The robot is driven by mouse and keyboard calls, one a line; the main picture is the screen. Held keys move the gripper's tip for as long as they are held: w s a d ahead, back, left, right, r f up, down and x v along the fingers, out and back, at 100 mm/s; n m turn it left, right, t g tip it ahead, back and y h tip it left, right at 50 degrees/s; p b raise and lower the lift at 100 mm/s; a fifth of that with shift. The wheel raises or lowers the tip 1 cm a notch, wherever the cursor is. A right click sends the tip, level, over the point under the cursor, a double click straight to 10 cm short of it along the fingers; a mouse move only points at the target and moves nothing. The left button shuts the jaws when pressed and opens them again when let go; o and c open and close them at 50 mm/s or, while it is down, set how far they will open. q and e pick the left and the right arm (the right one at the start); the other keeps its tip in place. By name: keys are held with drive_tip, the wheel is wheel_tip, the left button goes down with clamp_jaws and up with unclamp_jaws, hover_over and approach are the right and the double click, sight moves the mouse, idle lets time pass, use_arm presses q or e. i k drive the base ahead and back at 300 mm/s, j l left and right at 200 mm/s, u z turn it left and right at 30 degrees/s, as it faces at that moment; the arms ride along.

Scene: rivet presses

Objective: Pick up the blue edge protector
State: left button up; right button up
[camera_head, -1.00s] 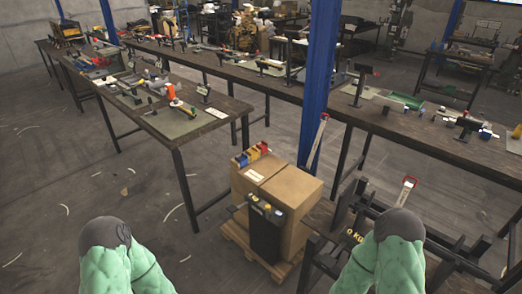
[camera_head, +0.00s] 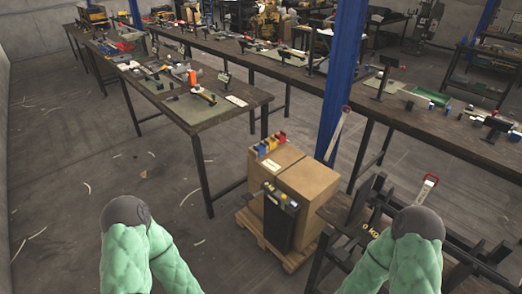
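A small blue piece (camera_head: 261,149), which looks like the blue edge protector, stands at the back of the top of a cardboard box stack. A yellow piece (camera_head: 271,143) and a red piece (camera_head: 282,137) stand in a row beside it. The pieces are small and their shape is hard to make out. Only green-sleeved parts of my two arms with grey rounded joints show at the bottom of the view. Neither gripper is in the picture, and nothing of mine touches the blue piece.
A blue post (camera_head: 342,75) rises behind. A dark workbench (camera_head: 228,113) with tools stands to the left, a long bench behind. Floor at left is open.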

sight(260, 148)
drive_tip(key=i+j+u, duration=0.4)
drive_tip(key=u, duration=0.15)
drive_tip(key=i+j+u, duration=0.1)
drive_tip(key=i+u, duration=0.65)
drive_tip(key=i+j+z, duration=0.1)
drive_tip(key=i+z, duration=0.35)
drive_tip(key=i, duration=0.05)
